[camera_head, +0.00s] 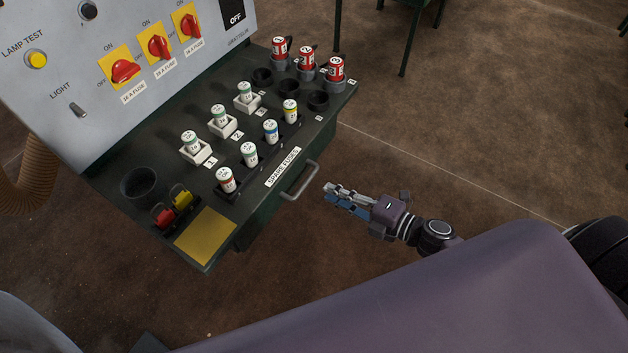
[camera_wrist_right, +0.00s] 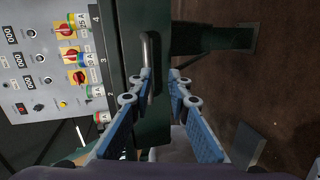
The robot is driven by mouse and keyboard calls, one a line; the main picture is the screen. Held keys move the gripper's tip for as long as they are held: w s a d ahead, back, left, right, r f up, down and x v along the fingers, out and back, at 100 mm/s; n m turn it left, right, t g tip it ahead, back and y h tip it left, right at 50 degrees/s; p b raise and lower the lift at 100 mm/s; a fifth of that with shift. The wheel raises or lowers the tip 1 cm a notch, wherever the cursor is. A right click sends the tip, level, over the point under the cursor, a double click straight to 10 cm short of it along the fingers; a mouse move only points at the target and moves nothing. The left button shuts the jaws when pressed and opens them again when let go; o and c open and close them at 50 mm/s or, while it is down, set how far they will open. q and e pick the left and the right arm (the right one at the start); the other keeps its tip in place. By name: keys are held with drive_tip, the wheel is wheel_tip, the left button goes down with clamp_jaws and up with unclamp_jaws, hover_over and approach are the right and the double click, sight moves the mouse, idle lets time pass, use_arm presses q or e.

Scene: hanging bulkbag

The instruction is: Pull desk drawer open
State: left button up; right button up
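The desk drawer (camera_head: 262,219) is a dark green front below the desk edge, under a "SPARE FUSES" label. Its grey metal bar handle (camera_head: 300,181) sticks out toward the right. The drawer looks shut. My right gripper (camera_head: 326,191) points at the handle from the right, with a small gap between them in the head view. In the right wrist view, my right gripper (camera_wrist_right: 160,73) has its two blue fingers spread apart. There the handle (camera_wrist_right: 151,50) runs by the left fingertip, which partly covers it. My left gripper is out of view.
The green desk (camera_head: 216,172) carries several fuses, black cups and a yellow pad (camera_head: 206,236). A grey switch panel (camera_head: 110,50) stands behind it. Brown floor (camera_head: 450,130) lies open to the right of the desk.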

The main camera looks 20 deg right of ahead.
sight(306, 181)
drive_tip(key=shift+n+y, duration=0.5)
drive_tip(key=shift+n, duration=0.2)
drive_tip(key=w+a, duration=0.2)
drive_tip(key=w, duration=0.1)
drive_tip(key=w+a+p, duration=0.1)
drive_tip(key=w+a, duration=0.2)
drive_tip(key=shift+a+r, duration=0.2)
drive_tip(key=shift+a, duration=0.15)
clamp_jaws()
